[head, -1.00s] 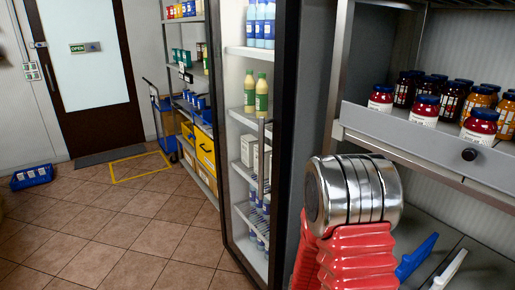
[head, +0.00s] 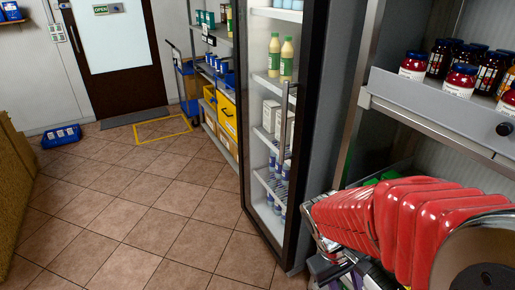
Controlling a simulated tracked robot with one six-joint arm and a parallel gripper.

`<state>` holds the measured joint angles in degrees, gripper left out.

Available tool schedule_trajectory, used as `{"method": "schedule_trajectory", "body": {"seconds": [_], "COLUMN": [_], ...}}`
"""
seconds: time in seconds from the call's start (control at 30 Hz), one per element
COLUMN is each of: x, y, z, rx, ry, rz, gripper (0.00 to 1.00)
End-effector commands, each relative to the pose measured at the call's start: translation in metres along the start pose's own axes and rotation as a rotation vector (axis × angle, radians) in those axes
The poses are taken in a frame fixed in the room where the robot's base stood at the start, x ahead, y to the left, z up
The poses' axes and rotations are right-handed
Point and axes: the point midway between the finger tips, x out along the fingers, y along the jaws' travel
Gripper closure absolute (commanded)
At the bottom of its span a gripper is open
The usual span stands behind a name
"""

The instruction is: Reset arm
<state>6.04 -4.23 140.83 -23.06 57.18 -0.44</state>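My arm, in a ribbed red sleeve, fills the lower right of the head view, in front of the shelf unit. Metal and dark parts at the left end of the sleeve may belong to my gripper (head: 335,255). They are partly hidden and cut off by the bottom edge, so I cannot make out fingers or whether anything is held.
A blue crate (head: 61,136) lies near the door (head: 115,55).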

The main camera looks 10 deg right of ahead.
Motion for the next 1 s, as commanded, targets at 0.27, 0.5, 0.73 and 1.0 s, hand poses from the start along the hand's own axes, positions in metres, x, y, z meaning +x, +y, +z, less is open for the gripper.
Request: {"method": "schedule_trajectory", "body": {"seconds": [0.27,0.5,0.73,1.0], "x": [-0.049,-0.094,-0.136,-0.177], "y": [-0.027,-0.044,-0.056,-0.057], "z": [-0.012,-0.016,-0.011,0.006], "rx": [0.122,0.197,0.237,0.241], "ry": [0.215,0.39,0.543,0.697], "rz": [-0.11,-0.194,-0.253,-0.257], "gripper": [0.67,0.67,0.67,0.67]}}
